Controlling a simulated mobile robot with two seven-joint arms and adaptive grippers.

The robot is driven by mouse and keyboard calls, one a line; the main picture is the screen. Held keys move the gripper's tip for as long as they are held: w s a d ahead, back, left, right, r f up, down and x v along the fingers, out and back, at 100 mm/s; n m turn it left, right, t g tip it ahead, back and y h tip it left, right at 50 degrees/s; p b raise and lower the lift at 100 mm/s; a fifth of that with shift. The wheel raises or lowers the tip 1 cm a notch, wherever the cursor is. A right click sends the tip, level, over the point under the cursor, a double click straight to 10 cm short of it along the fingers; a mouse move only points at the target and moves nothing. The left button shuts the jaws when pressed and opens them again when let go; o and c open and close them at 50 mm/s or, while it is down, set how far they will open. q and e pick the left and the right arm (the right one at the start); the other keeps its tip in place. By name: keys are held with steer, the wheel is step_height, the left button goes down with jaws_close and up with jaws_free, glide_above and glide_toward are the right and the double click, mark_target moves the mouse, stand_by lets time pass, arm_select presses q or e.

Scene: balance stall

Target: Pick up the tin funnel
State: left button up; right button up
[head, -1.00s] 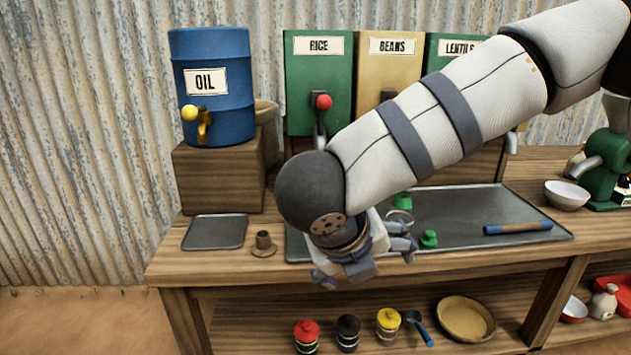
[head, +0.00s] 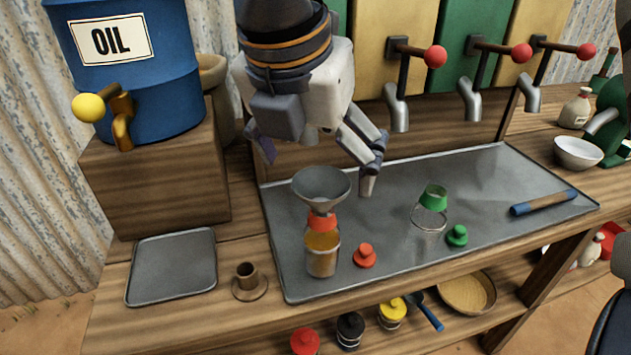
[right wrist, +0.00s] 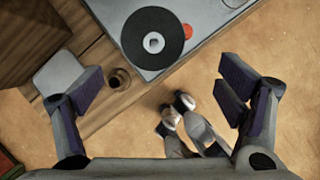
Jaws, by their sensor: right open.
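The tin funnel (head: 321,187) is a grey cone, wide mouth up. It sits upright on a glass jar (head: 322,256) with a red collar and orange-brown contents, at the left part of the metal tray. In the right wrist view the funnel (right wrist: 152,38) shows from above as a dark disc with a pale centre hole. My right gripper (head: 316,168) is open and empty, reaching down from above, close to the funnel in the head view. In the right wrist view its spread fingers (right wrist: 162,80) have the funnel beyond them, not between them.
The metal tray (head: 385,235) also holds a red stopper (head: 365,255), a green-collared jar (head: 431,205), a green stopper (head: 457,236) and a blue-ended rod (head: 543,202). The oil drum (head: 135,70) on its wooden block stands left. Dispenser spouts (head: 398,108) hang behind.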

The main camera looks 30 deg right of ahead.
mark_target(319, 186)
steer(key=x, duration=0.3)
steer(key=w+x, duration=0.1)
steer(key=x, duration=0.3)
steer(key=shift+w, duration=0.1)
steer(key=c, duration=1.2)
arm_select(q)
steer(key=shift+w, duration=0.15)
arm_select(e)
steer(key=shift+r, duration=0.1)
